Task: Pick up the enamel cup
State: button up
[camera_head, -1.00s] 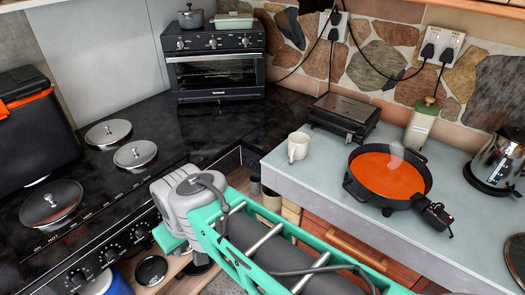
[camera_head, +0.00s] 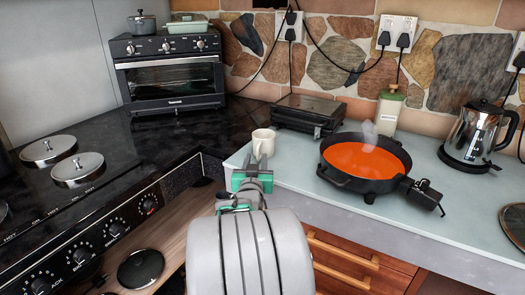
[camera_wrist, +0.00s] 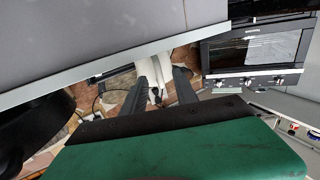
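The enamel cup (camera_head: 263,142) is a small cream-white mug. It stands upright on the pale grey counter (camera_head: 232,163), close to its left front corner. My gripper (camera_head: 252,176) is just in front of the cup, and its tip overlaps the cup's lower part in the head view. In the wrist view my gripper (camera_wrist: 161,78) has its two dark fingers spread apart. A white shape that looks like the cup (camera_wrist: 153,76) shows between or just beyond them. I cannot tell whether the fingers touch it. My wrist hides part of the counter's front.
A black pan (camera_head: 366,180) with orange contents stands right of the cup. A dark grill (camera_head: 309,112) is behind it. A kettle (camera_head: 480,135) and a bottle (camera_head: 388,112) stand further right. A toaster oven (camera_head: 168,76) and lidded hobs (camera_head: 78,168) are on the left.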

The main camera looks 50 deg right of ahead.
aim_at(257, 155)
jog(key=x, duration=0.4)
jog(key=shift+c, duration=0.5)
grip_shut()
dwell(0.8)
